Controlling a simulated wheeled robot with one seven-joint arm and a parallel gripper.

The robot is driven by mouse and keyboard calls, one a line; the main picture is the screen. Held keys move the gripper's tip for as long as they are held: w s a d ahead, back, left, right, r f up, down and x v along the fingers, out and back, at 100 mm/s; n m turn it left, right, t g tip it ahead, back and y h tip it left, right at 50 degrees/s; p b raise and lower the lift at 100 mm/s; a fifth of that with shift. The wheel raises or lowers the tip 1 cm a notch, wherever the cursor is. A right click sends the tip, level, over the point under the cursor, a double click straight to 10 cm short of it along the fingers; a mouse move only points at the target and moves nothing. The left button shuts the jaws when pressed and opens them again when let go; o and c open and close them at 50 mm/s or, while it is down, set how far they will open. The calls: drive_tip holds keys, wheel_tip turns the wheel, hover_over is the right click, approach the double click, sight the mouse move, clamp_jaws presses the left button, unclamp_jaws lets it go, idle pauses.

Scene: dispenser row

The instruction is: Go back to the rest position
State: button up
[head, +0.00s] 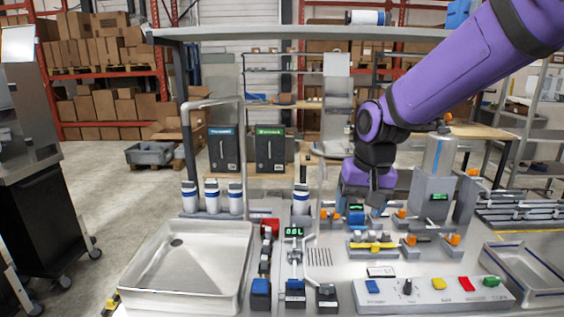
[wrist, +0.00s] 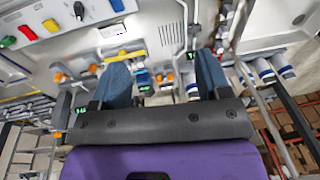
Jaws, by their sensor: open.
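My gripper (head: 368,188) hangs at the end of my purple arm, over the back of the steel bench, right of the centre. In the head view its fingers are small and partly merge with the fixtures behind. In the wrist view my gripper (wrist: 163,66) shows two blue-grey fingers set wide apart with nothing held between them. The bench with its fixtures lies beyond the fingers.
A steel sink (head: 190,262) fills the bench's left side. A button panel (head: 432,294) lies at the front right, with a metal tray (head: 530,270) beside it. A grey dispenser (head: 433,190) stands close right of my gripper. An overhead shelf (head: 290,33) spans the back.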

drive_tip(key=s+d+r+t, duration=0.1)
drive_tip(key=s+d+r, duration=0.2)
drive_tip(key=s+d, duration=0.2)
drive_tip(key=s+d+r+t, duration=0.1)
drive_tip(key=s+d+r, duration=0.2)
drive_tip(key=s, duration=0.6)
drive_tip(key=s+d+r+t+h, duration=0.1)
drive_tip(key=s+d+r, duration=0.2)
drive_tip(key=s+d, duration=0.3)
drive_tip(key=shift+s+d+r+t, duration=0.15)
drive_tip(key=shift+s+d+t, duration=0.25)
drive_tip(key=shift+s, duration=0.4)
